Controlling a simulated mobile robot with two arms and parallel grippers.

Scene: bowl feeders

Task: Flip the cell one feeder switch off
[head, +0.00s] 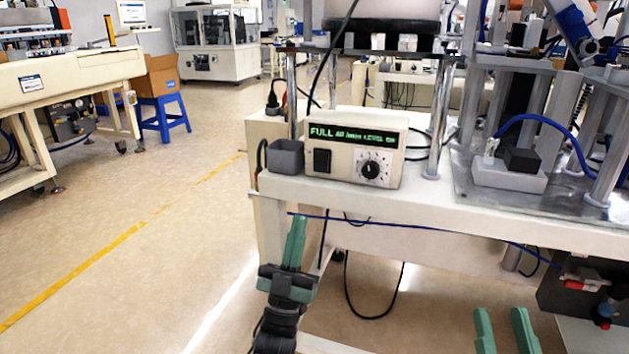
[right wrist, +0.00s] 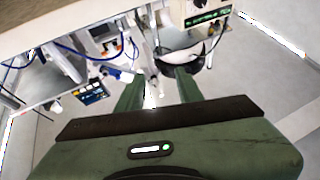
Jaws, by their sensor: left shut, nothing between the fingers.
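The beige feeder control box (head: 399,160) sits on the front left part of the white bench (head: 400,207). Its green display (head: 352,137) reads roughly "FULL 60 /min LEVEL ON". A black rocker switch (head: 322,161) is on the left of its face, and a dial (head: 370,169) is to the right. My left gripper (head: 296,228) is shut and empty, pointing up in front of and below the bench edge, apart from the box. My right gripper (head: 503,325) is open at the lower right, its two fingers apart; they also show in the right wrist view (right wrist: 158,88).
A small grey bin (head: 285,158) stands left of the box. A metal frame with a grey block (head: 508,178) stands on the right. Cables hang below the bench edge. A dark box (head: 580,299) is under the bench at right. The floor at left is open.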

